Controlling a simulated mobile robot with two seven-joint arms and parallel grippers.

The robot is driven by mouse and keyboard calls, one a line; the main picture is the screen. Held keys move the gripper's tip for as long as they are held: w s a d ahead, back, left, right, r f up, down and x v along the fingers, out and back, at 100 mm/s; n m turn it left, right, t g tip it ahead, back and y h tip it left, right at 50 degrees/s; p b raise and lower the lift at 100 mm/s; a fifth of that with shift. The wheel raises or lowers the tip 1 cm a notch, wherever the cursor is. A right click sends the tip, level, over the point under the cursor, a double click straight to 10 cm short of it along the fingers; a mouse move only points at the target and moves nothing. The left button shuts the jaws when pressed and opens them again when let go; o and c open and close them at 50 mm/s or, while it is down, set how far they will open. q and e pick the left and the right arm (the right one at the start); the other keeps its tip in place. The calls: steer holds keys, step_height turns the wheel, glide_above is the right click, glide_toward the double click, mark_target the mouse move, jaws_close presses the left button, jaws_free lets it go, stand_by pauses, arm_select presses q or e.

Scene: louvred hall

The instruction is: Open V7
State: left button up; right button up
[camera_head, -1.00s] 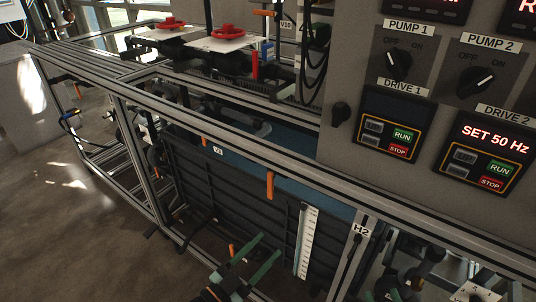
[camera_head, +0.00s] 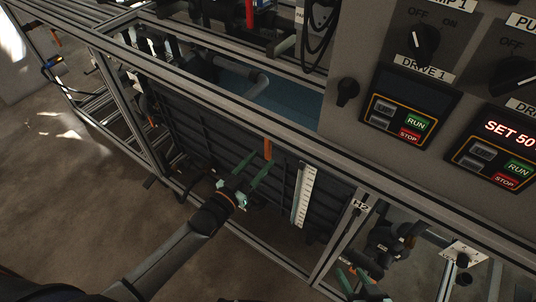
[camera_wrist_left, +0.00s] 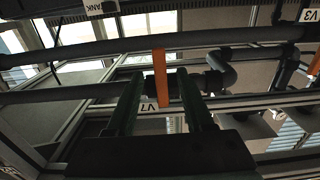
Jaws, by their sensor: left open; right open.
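An orange lever handle (camera_head: 267,148) hangs in front of the dark ribbed tank side, below the upper frame rail. In the left wrist view the orange lever (camera_wrist_left: 161,80) stands upright between my fingers in the picture, with an upside-down V7 label (camera_wrist_left: 147,107) beside its lower end. My left gripper (camera_head: 261,160) is open, its green fingers pointing up at the lever; the fingers also show in the left wrist view (camera_wrist_left: 160,74). I see no grip on the lever, and the depth between them is unclear. My right gripper (camera_head: 352,273) is open and empty at the bottom.
Metal frame rails (camera_head: 222,110) run above and below the lever. A white scale strip (camera_head: 304,195) stands right of it. The control panel (camera_head: 345,60) is at upper right. Pipes (camera_head: 385,243) fill the lower right. Open floor (camera_head: 60,190) lies left.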

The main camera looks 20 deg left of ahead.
mark_target(267, 154)
arm_select(q)
steer(key=x, duration=0.1)
steer(key=b+x, duration=0.1)
steer(key=shift+w+d+f, duration=0.1)
steer(key=shift+w+f, duration=0.1)
steer(key=shift+w, duration=0.1)
steer(key=shift+s+r, duration=0.15)
steer(key=shift+x, duration=0.9)
steer(key=shift+c, duration=0.2)
jaws_close()
stand_by(0.4)
